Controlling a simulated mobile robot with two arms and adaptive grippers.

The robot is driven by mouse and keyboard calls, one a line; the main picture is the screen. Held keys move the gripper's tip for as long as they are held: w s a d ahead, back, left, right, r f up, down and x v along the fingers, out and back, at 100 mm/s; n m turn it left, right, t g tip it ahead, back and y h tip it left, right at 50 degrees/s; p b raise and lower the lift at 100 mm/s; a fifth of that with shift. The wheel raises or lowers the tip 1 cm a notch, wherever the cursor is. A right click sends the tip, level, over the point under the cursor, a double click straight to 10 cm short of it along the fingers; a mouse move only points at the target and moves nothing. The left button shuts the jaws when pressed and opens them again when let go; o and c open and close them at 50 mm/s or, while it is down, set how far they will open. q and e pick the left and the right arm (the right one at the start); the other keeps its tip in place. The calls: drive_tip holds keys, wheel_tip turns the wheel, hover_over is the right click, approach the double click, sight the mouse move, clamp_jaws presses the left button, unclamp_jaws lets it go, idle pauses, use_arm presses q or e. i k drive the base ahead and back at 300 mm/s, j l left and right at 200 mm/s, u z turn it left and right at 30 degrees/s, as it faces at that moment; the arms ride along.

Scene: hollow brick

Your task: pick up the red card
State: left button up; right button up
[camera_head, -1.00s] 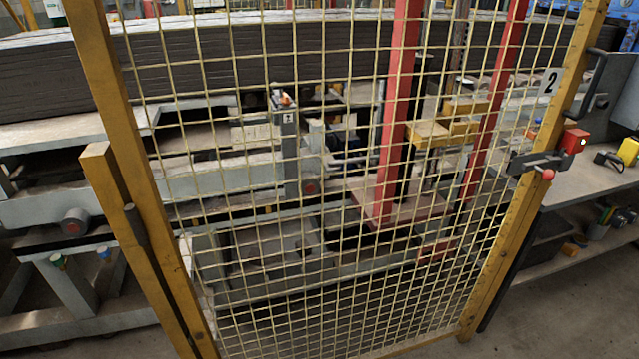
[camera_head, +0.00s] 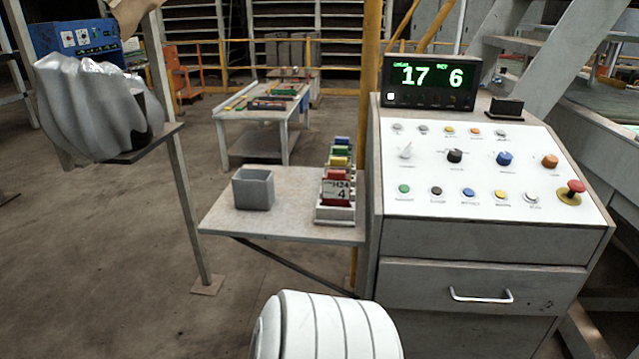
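A red card (camera_head: 337,175) stands at the front of a small card rack (camera_head: 335,214) on a grey side shelf, left of the control desk. A pale label reading H24 and a 4 show at the front of the rack, by the red card. Yellow, green and blue cards stand in a row behind it. The lower part of the red card is hard to make out. Neither of my grippers is in view. A white rounded, ribbed part at the bottom centre looks like one of my own arm links.
An open grey box (camera_head: 253,189) stands left of the rack on the side shelf (camera_head: 290,228). The control desk (camera_head: 480,180) adjoins on the right, with buttons and a red knob. A grey wrapped bundle (camera_head: 90,110) sits on a stand at left. Floor between is clear.

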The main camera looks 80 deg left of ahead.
sight(335, 186)
drive_tip(key=u, duration=2.05)
